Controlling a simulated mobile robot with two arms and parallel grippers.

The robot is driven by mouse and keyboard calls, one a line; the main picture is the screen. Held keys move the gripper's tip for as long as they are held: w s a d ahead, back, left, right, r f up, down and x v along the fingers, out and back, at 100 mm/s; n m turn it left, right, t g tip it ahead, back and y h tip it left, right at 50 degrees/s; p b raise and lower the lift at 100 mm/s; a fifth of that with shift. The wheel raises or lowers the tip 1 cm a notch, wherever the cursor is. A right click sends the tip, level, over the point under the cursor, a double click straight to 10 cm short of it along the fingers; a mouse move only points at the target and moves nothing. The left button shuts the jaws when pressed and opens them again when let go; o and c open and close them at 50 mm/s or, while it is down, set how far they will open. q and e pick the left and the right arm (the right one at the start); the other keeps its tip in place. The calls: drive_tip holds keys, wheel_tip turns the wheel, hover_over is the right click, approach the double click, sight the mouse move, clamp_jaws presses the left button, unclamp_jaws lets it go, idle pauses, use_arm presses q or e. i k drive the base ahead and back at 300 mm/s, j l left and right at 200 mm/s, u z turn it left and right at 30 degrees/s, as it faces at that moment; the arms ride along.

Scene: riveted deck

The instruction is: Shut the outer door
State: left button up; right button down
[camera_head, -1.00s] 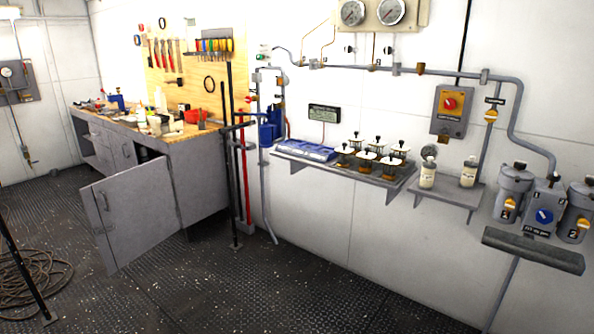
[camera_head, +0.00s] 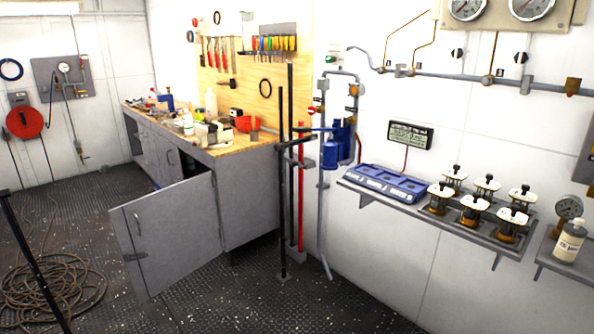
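A grey cabinet door (camera_head: 170,234) stands swung open from the near end of the workbench cabinet (camera_head: 250,200). A handle shows near its left, free edge. Behind it the cabinet opening is mostly hidden; a dark gap shows above the door's top edge. Another door of the bench (camera_head: 165,158) farther along looks closed. I cannot tell for sure that this open door is the outer door. Neither of my grippers is in view.
A coil of rope (camera_head: 52,287) lies on the floor at left, by a black post (camera_head: 36,260). Black and red upright pipes (camera_head: 284,180) stand right of the bench. A wall shelf (camera_head: 440,215) with several valves juts out at right. The riveted floor before the door is clear.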

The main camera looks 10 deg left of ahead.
sight(177, 224)
drive_tip(key=i+j+u, duration=0.15)
drive_tip(key=j, duration=0.25)
drive_tip(key=i+j+u, duration=0.15)
drive_tip(key=j, duration=0.3)
drive_tip(key=j+u, duration=0.15)
drive_tip(key=j, duration=0.25)
drive_tip(key=i+j+u, duration=0.25)
drive_tip(key=i+j, duration=0.3)
